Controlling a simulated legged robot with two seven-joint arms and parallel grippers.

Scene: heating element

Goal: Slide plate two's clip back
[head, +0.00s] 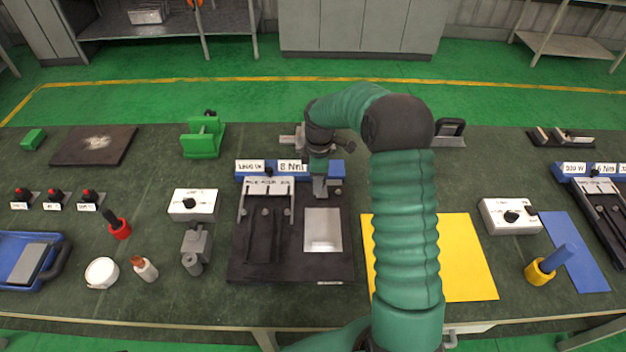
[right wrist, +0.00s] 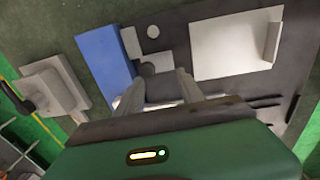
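The black fixture (head: 290,272) stands mid-table, with a blue block along its back edge. A silvery plate (head: 323,225) lies in its right half; I take it as plate two, and it also shows in the right wrist view (right wrist: 225,50). My right gripper (head: 320,192) is low at the fixture's back right, behind the plate. I cannot tell whether that piece is the clip or touches the fingers. My left gripper is not in view.
A white switch box (head: 193,205) and a grey tool (head: 195,248) stand left of the fixture. A yellow sheet (head: 465,260) lies to its right, partly behind my right arm. A green stand (head: 203,138) is at the back left. A second fixture (head: 600,205) is at the right edge.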

